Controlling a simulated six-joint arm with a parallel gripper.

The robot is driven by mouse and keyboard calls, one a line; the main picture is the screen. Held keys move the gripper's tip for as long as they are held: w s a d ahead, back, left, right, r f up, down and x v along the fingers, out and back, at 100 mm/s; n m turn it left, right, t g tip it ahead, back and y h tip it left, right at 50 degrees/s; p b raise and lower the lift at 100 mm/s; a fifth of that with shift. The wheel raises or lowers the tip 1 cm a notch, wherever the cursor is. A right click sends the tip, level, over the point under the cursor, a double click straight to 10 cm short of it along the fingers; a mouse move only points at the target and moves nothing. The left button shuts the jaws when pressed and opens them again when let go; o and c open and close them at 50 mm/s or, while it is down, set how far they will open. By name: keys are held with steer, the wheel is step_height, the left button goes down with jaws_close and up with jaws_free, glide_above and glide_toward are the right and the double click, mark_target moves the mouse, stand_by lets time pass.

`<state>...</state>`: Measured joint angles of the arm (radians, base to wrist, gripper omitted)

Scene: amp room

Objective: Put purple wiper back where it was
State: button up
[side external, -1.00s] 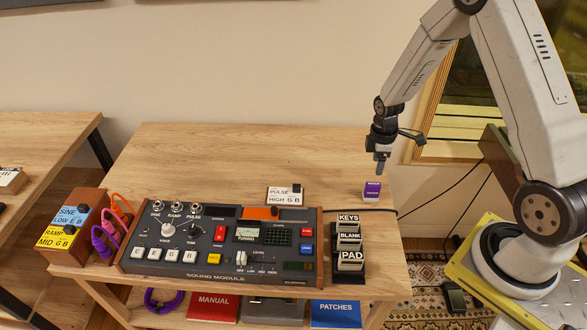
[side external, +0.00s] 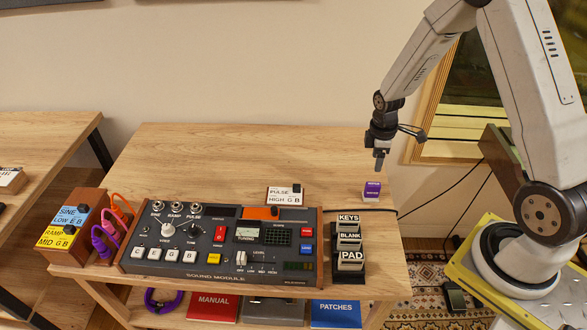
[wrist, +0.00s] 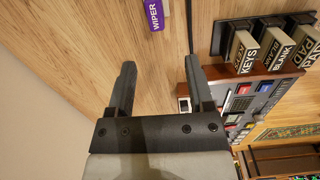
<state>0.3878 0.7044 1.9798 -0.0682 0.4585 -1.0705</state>
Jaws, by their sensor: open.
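The purple wiper (side external: 372,190) is a small block with a purple face and a pale side. It stands on the wooden table near the right edge, behind the card rack. In the wrist view its purple label reading WIPER (wrist: 155,15) shows at the top edge, partly cut off, ahead of the fingertips. My gripper (side external: 379,165) is just above and behind the wiper in the side view, pointing down. In the wrist view its two fingers (wrist: 160,63) are spread apart with nothing between them.
A black rack (side external: 348,277) holds blocks labelled KEYS, BLANK and PAD in front of the wiper. The sound module (side external: 222,268) lies left of it, with a PULSE block (side external: 284,198) at its back edge. A black cable runs between wiper and rack. The back of the table is clear.

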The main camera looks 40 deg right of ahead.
steer(key=s+a+r+m+t, duration=0.1)
steer(key=s+a+r+m, duration=0.3)
steer(key=a+r, duration=0.2)
steer(key=s+a+r+m+t, duration=0.1)
steer(key=s+a+r+m, duration=0.3)
steer(key=a, duration=0.5)
steer(key=shift+s+a+r+m+t, duration=0.35)
steer(key=shift+s+r, duration=0.2)
steer(key=shift+r, duration=0.55)
